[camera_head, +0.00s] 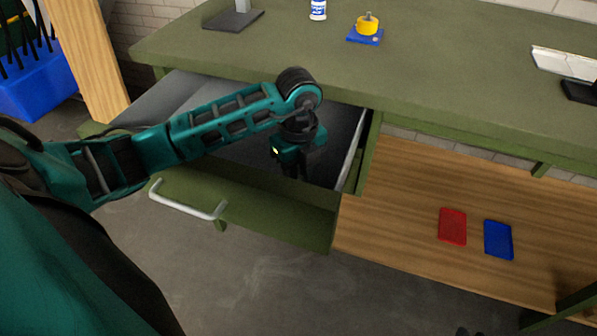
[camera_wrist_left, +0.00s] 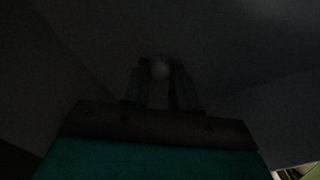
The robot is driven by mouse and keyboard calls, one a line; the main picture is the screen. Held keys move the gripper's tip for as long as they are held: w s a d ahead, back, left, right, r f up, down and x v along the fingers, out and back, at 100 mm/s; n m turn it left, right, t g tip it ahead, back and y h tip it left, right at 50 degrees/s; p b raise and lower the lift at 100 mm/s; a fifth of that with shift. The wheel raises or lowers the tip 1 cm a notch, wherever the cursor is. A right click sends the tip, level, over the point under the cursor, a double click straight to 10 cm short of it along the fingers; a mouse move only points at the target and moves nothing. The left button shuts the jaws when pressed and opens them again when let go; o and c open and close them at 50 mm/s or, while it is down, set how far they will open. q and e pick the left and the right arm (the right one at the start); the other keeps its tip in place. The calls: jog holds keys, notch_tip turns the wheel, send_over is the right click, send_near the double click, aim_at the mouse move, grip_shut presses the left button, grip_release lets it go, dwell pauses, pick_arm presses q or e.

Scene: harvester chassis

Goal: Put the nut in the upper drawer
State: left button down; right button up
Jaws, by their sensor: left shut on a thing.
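The upper drawer (camera_head: 285,208) is pulled open below the green workbench top, with its white handle on the green front. My left gripper (camera_head: 298,172) points down into the drawer, toward its right side. The nut is hidden in the head view. I cannot tell whether it touches the drawer floor. My right gripper is not in view.
On the bench top (camera_head: 450,70) are a yellow part on a blue base (camera_head: 368,25), a white bottle (camera_head: 318,10) and a dark stand (camera_head: 233,19). A red tray (camera_head: 452,227) and a blue tray (camera_head: 498,240) lie on the wooden lower shelf (camera_head: 400,215).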

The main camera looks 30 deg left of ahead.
pick_arm(q)
jog(key=shift+f, duration=0.1)
jog(key=c, duration=0.9)
grip_release()
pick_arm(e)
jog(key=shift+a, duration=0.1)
pick_arm(q)
jog(key=shift+r, duration=0.6)
notch_tip(320, 180, up, 11)
jog(key=shift+r+p, duration=0.1)
jog(key=shift+p, duration=1)
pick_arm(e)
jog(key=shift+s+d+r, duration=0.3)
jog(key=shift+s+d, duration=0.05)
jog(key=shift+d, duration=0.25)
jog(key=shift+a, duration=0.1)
